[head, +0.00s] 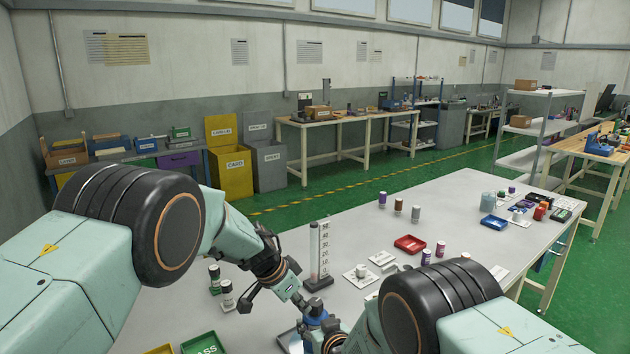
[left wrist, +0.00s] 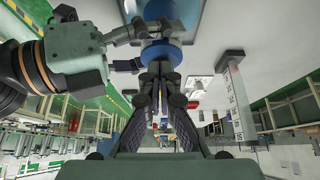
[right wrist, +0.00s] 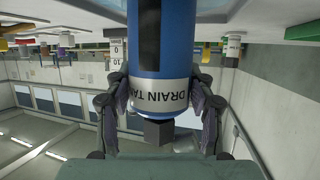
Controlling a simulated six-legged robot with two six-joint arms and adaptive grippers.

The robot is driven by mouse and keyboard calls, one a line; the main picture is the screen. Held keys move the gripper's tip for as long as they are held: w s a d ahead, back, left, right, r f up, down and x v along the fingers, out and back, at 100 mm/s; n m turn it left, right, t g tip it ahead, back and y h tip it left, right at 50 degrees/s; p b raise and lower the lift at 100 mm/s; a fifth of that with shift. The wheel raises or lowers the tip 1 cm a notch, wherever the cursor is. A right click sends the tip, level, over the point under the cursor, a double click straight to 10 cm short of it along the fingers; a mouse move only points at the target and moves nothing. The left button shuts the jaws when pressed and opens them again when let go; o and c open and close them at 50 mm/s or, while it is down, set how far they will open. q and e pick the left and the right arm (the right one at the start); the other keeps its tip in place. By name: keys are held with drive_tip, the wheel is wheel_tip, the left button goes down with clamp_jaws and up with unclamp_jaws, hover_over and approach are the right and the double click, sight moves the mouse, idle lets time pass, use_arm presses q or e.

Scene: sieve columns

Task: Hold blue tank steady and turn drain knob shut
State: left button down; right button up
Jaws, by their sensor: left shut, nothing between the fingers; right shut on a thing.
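The blue tank (right wrist: 175,45), with a pale "DRAIN TANK" label, fills the middle of the right wrist view, upside down. My right gripper (right wrist: 158,88) has a finger on each side of it and is shut on it. A dark angular block (right wrist: 158,132) shows at its label end; I cannot tell if this is the drain knob. In the head view the blue tank (head: 317,316) is mostly hidden by my arms. My left gripper (head: 302,303) is shut and empty right beside it. In the left wrist view the left fingertips (left wrist: 160,74) are close to the tank's blue part (left wrist: 161,53); contact is unclear.
A clear graduated column (head: 319,255) stands just behind the left gripper. Dark-capped bottles (head: 227,293) stand to its left. A green tray (head: 203,344) lies at the front. A red tray (head: 409,244) and several small bottles stand farther right. The table's far middle is mostly clear.

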use_arm(q)
drive_tip(key=shift+w+a, duration=0.1)
drive_tip(key=shift+w, duration=0.15)
idle(0.4)
drive_tip(key=shift+a, duration=0.15)
wheel_tip(320, 180, up, 6)
drive_tip(key=shift+s+a, duration=0.2)
drive_tip(key=shift+s, duration=0.05)
idle(0.5)
drive_tip(key=shift+r, duration=0.1)
wheel_tip(320, 180, down, 6)
drive_tip(key=shift+s+d, duration=0.15)
drive_tip(key=shift+s, duration=0.05)
idle(0.7)
